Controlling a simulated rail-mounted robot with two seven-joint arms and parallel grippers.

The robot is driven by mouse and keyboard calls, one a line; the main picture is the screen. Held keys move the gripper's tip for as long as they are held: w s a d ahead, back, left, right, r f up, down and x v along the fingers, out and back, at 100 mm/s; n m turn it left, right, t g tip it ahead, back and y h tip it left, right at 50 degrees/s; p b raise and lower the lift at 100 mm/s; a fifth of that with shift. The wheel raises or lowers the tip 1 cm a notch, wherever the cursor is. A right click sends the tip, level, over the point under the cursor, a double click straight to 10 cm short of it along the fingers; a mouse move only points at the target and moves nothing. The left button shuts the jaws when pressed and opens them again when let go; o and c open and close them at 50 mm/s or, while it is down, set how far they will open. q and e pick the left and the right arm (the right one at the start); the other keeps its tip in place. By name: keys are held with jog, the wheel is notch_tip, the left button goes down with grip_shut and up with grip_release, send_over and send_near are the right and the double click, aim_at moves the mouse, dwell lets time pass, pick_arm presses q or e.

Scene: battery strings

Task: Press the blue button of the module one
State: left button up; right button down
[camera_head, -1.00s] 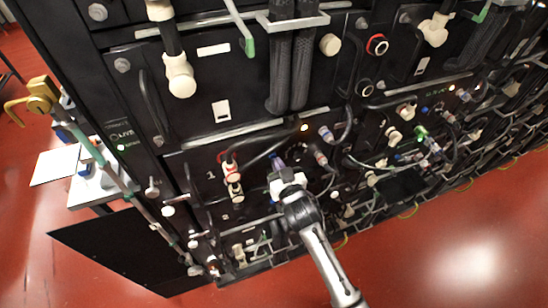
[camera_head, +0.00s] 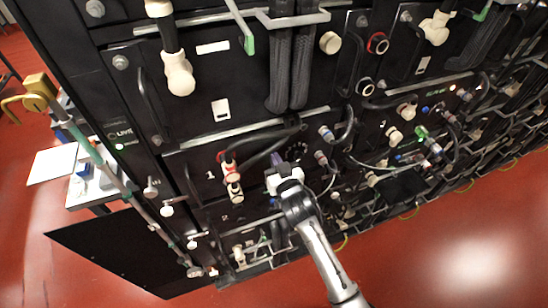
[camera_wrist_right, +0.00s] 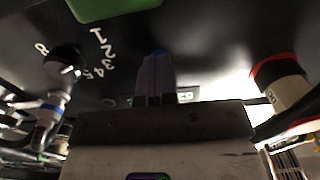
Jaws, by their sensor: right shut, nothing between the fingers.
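Module one (camera_head: 262,136) is a black panel in the rack with a white "1" at its left. My right gripper (camera_head: 276,160) is shut and empty, its fingertips pointing at this panel. In the right wrist view, the closed fingers (camera_wrist_right: 157,75) reach up to the panel face. A small blue patch, seemingly the blue button (camera_wrist_right: 158,52), shows right at the fingertips. It is mostly hidden by them, and I cannot tell whether it is pressed in. In the head view the gripper covers that spot. My left gripper is not in view.
Red and white connectors (camera_head: 229,166) sit left of the gripper. A numbered dial (camera_wrist_right: 65,58) is at left in the right wrist view. Blue-and-white plugs (camera_head: 327,134) and cables are to the right. The red floor (camera_head: 440,240) is open at lower right.

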jog(key=shift+s+d+r+p, duration=0.1)
jog(key=shift+s+d+p, duration=0.05)
jog(key=shift+s+p, duration=0.25)
jog(key=shift+p+v, duration=0.9)
jog(key=shift+v, duration=0.05)
jog(key=p+v, duration=0.3)
jog(key=v, duration=0.2)
jog(key=shift+s+p, duration=0.1)
jog(key=shift+p, duration=0.2)
